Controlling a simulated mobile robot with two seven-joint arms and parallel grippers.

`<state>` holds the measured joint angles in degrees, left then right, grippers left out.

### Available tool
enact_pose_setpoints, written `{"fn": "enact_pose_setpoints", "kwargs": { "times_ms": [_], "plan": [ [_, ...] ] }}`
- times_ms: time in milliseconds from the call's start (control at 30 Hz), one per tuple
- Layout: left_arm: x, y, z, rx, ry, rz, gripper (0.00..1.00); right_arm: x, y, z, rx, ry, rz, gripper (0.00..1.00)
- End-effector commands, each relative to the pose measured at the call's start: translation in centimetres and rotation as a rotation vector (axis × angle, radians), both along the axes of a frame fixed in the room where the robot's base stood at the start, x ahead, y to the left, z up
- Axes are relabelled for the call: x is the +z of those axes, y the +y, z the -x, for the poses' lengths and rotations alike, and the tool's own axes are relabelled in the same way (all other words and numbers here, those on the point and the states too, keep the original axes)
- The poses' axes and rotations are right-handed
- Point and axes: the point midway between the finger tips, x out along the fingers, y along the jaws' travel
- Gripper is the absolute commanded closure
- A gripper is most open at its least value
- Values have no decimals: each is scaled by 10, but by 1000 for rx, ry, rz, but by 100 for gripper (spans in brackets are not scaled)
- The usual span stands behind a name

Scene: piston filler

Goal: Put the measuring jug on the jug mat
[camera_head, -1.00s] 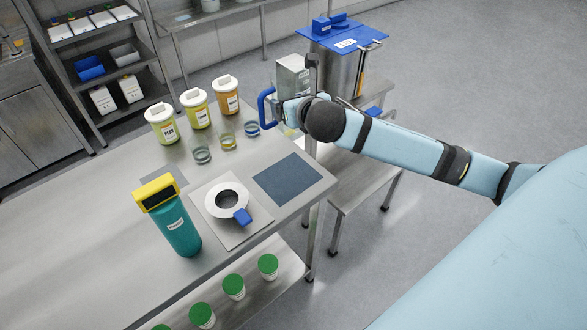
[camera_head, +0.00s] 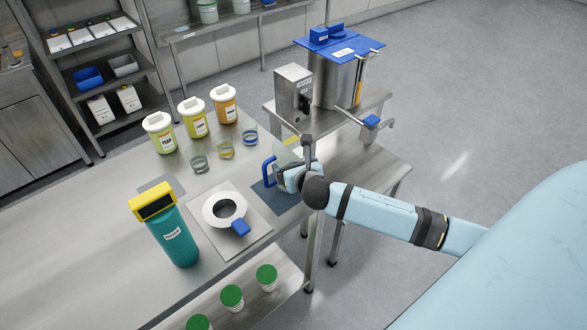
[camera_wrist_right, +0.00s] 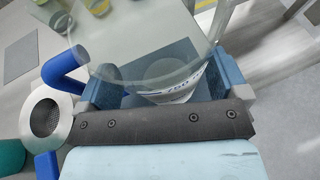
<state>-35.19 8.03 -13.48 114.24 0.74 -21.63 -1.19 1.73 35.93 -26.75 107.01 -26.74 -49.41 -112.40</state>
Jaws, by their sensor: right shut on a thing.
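The clear measuring jug (camera_head: 286,157) has a blue handle (camera_head: 268,172) on its left side. My right gripper (camera_head: 290,180) is shut on the jug's body. In the right wrist view the jug (camera_wrist_right: 140,52) stands between my right fingers (camera_wrist_right: 160,88), with its handle (camera_wrist_right: 62,70) to the left. The dark blue jug mat (camera_head: 266,201) lies on the table's right end. The jug and gripper are over it and hide part of it. I cannot tell whether the jug's base touches the mat. My left gripper is not in view.
Left of the mat are a grey board with a white ring (camera_head: 225,210) and a teal container with a yellow top (camera_head: 174,230). Glass beakers (camera_head: 226,150) and lidded tubs (camera_head: 193,119) stand behind. The steel filler (camera_head: 338,80) is beyond the table.

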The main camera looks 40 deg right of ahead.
Motion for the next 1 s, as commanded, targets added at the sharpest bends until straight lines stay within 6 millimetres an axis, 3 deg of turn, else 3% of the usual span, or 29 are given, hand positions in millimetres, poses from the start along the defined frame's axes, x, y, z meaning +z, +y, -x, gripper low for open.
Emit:
{"fn": "enact_pose_setpoints", "kwargs": {
  "times_ms": [67,400,433,467,767,1000],
  "plan": [
    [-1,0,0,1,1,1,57,-8,0,0,-1,1,0,49],
    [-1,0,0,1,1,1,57,-10,0,0,0,-1,0,49],
    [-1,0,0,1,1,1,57,-11,0,0,0,0,-1,3],
    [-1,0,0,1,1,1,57,-10,0,0,0,0,-1,0],
    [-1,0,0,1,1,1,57,-7,0,2,0,0,1,0],
    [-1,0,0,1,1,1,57,8,9,41,2,1,2,0]
  ]
}}
